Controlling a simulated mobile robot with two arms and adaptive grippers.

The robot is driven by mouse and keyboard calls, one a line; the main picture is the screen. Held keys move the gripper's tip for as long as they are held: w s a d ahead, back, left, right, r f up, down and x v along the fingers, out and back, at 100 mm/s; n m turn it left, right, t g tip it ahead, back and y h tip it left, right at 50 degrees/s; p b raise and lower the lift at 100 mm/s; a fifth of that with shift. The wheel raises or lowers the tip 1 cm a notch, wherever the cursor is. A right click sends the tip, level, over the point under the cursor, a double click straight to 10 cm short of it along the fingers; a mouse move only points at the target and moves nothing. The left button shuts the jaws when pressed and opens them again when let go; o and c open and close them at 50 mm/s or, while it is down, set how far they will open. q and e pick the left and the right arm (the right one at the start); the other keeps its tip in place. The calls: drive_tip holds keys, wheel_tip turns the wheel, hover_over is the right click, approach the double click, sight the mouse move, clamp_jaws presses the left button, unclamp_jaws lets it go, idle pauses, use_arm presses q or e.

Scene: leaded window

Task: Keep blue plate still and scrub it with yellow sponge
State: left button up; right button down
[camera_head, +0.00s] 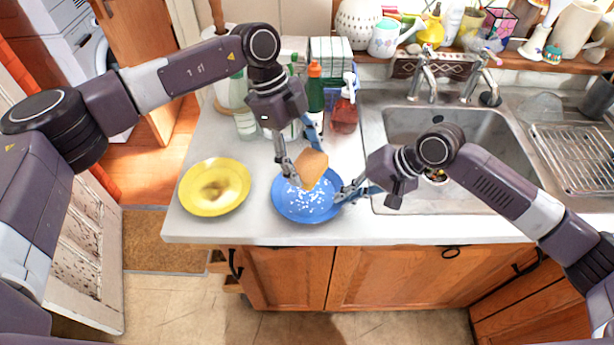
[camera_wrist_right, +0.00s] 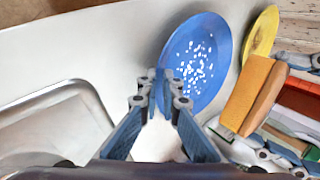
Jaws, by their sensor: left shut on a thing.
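The blue plate (camera_head: 301,207) lies on the counter near its front edge, with many small white specks on it. It also shows in the right wrist view (camera_wrist_right: 205,50). My left gripper (camera_head: 298,162) is shut on the orange-yellow sponge (camera_head: 312,167), held over the plate's far side. The sponge shows at the right in the right wrist view (camera_wrist_right: 250,93). Whether the sponge touches the plate is unclear. My right gripper (camera_head: 346,190) is at the plate's right rim, its fingertips close together (camera_wrist_right: 164,88). I cannot tell whether they grip the rim.
A yellow plate (camera_head: 215,187) with a brown smear lies to the left on the counter. Bottles, including a red soap dispenser (camera_head: 344,112), stand behind the blue plate. The sink (camera_head: 455,130) and a wire dish rack (camera_head: 575,158) are to the right.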

drive_tip(key=c, duration=2.1)
unclamp_jaws()
drive_tip(key=v, duration=1.2)
